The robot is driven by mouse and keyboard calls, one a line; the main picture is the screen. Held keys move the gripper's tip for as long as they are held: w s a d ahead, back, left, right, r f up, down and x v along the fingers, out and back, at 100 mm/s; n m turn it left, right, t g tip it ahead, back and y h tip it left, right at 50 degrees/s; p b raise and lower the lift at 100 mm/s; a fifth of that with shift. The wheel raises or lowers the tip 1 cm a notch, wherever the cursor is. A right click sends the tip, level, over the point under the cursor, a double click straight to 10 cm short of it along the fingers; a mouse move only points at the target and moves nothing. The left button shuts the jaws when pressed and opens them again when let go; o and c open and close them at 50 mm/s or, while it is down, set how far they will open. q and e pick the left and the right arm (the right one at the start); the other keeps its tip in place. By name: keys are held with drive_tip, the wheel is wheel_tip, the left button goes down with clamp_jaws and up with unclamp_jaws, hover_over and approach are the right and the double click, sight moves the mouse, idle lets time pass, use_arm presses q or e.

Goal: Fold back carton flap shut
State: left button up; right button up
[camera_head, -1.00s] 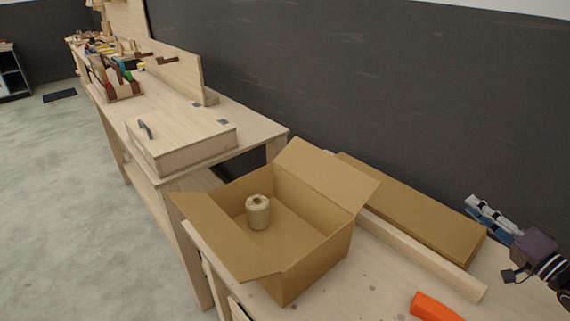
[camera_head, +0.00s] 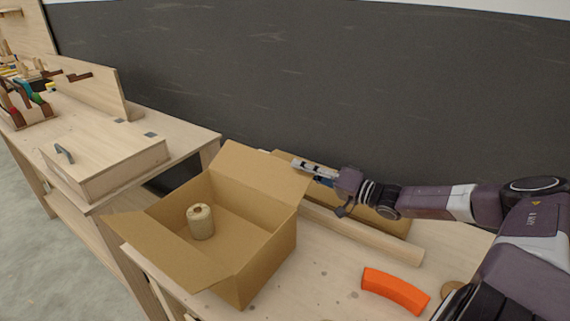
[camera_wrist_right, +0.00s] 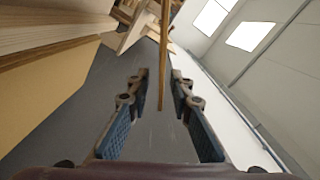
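The open cardboard carton (camera_head: 262,268) stands on the near bench with a spool of twine (camera_head: 201,222) inside. Its back flap (camera_head: 262,174) stands up, tilted outward. A front flap (camera_head: 157,250) also hangs open toward the left. My right gripper (camera_head: 297,165) is at the right edge of the back flap, fingers pointing left. In the right wrist view my right gripper (camera_wrist_right: 160,76) has its fingers apart, with a thin tan strip, seen edge-on, between them. I cannot tell whether this is the flap or whether it touches. My left gripper is not in view.
Behind the carton lie a flat cardboard piece (camera_head: 393,221) and a wooden bar (camera_head: 385,243). An orange curved object (camera_head: 396,291) lies on the near bench (camera_head: 325,283). A wooden box (camera_head: 105,160) sits on the bench at the left. A dark wall is behind.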

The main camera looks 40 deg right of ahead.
sight(285, 162)
drive_tip(key=shift+x, duration=3)
clamp_jaws()
